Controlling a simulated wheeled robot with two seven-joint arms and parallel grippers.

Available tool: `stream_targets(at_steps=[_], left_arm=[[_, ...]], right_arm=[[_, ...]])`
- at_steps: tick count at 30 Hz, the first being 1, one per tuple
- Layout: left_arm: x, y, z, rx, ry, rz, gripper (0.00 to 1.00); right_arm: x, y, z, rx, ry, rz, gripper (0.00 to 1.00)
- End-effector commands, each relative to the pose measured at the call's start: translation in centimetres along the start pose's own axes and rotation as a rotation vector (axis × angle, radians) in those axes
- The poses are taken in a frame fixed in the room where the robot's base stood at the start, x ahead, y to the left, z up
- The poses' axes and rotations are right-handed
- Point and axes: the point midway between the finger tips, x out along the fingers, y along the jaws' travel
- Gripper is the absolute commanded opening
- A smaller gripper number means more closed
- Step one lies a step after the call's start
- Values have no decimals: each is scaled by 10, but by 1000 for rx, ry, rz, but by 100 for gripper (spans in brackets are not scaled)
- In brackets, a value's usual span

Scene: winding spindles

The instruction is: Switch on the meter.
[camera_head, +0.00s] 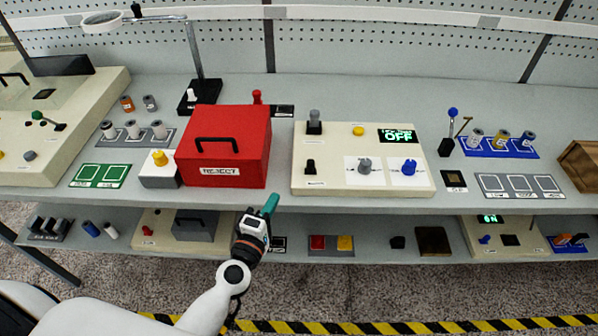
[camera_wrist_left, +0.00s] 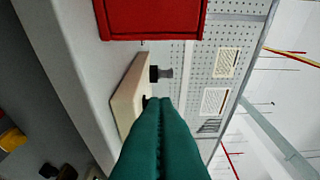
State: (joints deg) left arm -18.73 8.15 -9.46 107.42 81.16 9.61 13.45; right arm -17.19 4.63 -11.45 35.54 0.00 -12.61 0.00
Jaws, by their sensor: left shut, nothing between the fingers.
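A cream panel (camera_head: 362,190) on the bench top carries a display (camera_head: 398,136) with green "OFF" lettering. It has a grey-topped black switch (camera_head: 314,122), a small black switch (camera_head: 310,167), a yellow button (camera_head: 358,131), a grey knob (camera_head: 365,166) and a blue knob (camera_head: 409,167). No label reading "meter" is legible. My left gripper (camera_head: 269,205), with green fingers, is shut and empty in front of the bench edge, left of the panel. In the left wrist view the closed fingers (camera_wrist_left: 165,101) point toward the panel (camera_wrist_left: 128,100), apart from it. My right gripper is out of view.
A red box (camera_head: 228,150) labelled "REJECT" stands left of the panel. A magnifier lamp (camera_head: 199,90) stands behind it. Spools in a blue rack (camera_head: 500,148) are at right. The lower shelf (camera_head: 365,236) holds another cream unit (camera_head: 476,242) with a lit display.

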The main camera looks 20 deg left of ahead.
Motion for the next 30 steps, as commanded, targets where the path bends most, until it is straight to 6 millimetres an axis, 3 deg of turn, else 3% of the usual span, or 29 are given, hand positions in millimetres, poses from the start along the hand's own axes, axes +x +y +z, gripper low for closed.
stream_targets(at_steps=[12, 20, 30], left_arm=[[87, -2, -2, 0, 1, -2, 0], [107, 0, -26, -1, 1, -1, 0], [110, 0, -29, 0, 0, 0, 0]], right_arm=[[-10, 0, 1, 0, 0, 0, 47], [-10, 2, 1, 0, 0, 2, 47], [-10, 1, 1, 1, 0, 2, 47]])
